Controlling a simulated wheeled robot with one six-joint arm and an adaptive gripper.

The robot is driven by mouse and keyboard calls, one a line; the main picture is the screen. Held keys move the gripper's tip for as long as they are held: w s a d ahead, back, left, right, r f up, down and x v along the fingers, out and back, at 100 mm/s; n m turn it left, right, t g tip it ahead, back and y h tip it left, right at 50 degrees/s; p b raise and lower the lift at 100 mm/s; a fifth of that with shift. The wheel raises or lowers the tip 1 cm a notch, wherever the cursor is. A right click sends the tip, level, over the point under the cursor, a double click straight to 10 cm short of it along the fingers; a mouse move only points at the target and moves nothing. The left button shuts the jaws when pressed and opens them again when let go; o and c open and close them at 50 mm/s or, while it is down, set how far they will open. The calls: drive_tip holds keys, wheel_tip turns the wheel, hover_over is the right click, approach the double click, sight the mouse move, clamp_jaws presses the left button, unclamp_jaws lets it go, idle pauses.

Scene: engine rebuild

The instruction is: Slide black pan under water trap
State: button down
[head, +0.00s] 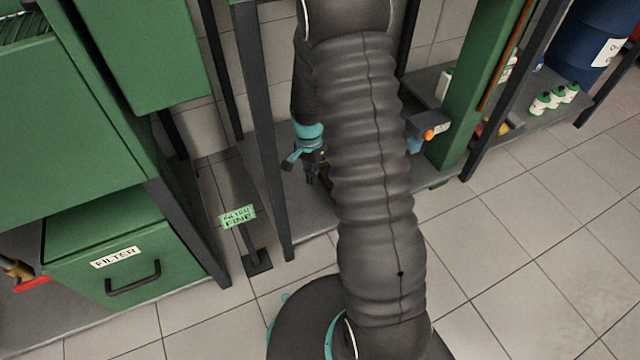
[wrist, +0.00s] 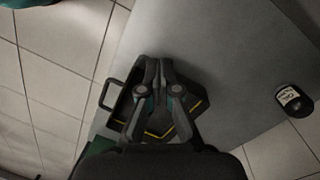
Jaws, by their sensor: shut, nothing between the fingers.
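A black pan (wrist: 122,108) with a handle on its left side and yellow edge lines shows in the wrist view, partly hidden behind my gripper (wrist: 158,70). My gripper's fingers are shut with nothing between them, over the pan's top edge in the picture; whether they touch it I cannot tell. In the head view my gripper (head: 312,172) is at the grey lower shelf, left of my arm, and the pan cannot be made out. A grey fitting with an orange knob and blue lower part (head: 414,143), possibly the water trap, shows right of my arm.
A grey shelf (wrist: 215,60) has bare room around the pan. A dark bottle with a white label (wrist: 293,100) is at right. Dark frame posts (head: 268,150), a green post (head: 482,85), a small sign stand (head: 257,262) and a green FILTER drawer (head: 140,250) are nearby.

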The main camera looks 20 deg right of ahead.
drive_tip(key=w+d+f+m+t, duration=0.1)
drive_tip(key=w+f+m, duration=0.2)
drive_tip(key=w+m, duration=0.3)
drive_tip(key=b, duration=0.2)
approach(309, 196)
wheel_tip(309, 196, down, 5)
drive_tip(key=shift+s+f, duration=0.15)
drive_tip(key=d, duration=0.2)
drive_tip(key=shift+d+r, duration=0.25)
drive_tip(key=shift+d, duration=0.75)
